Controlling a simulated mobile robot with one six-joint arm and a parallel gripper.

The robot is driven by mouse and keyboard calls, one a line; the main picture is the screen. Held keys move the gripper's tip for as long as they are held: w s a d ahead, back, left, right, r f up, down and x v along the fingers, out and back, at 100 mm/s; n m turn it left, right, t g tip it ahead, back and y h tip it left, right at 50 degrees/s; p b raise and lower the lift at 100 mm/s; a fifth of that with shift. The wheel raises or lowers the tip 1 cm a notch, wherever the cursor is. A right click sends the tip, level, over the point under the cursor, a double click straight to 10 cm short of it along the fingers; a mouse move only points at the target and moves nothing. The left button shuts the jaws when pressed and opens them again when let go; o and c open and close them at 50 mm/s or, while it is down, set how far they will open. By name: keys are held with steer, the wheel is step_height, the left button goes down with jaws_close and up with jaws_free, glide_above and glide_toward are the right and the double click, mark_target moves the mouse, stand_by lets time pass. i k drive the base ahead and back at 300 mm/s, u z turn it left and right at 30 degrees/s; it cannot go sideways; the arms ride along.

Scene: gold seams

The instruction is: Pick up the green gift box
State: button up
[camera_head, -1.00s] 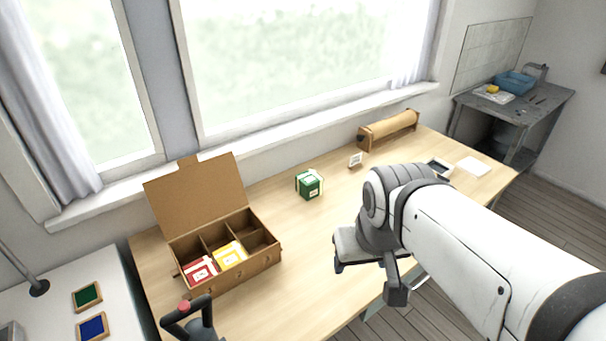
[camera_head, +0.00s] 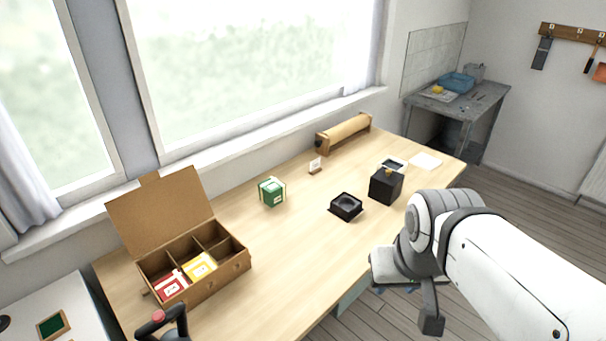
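The green gift box (camera_head: 271,192) is a small cube with a pale ribbon and a white label. It sits on the wooden table (camera_head: 290,245), to the right of the open compartment box. My gripper (camera_head: 405,290) is at the lower right, past the table's front edge and well apart from the green box. Its fingers are seen at an angle that does not show how far apart they are. Nothing hides the green box.
An open cardboard box (camera_head: 205,285) with compartments holds a red and a yellow packet (camera_head: 201,266). A black tray (camera_head: 346,206), a black box (camera_head: 386,185), a small white card (camera_head: 315,166) and a paper roll (camera_head: 343,133) stand farther right. Bare tabletop surrounds the green box.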

mark_target(271, 191)
steer(key=z, duration=1.95)
steer(key=i, duration=1.65)
steer(key=u, duration=1.2)
steer(key=k, duration=0.1)
steer(key=u, duration=2.2)
steer(key=i, duration=1)
steer(key=u, duration=0.05)
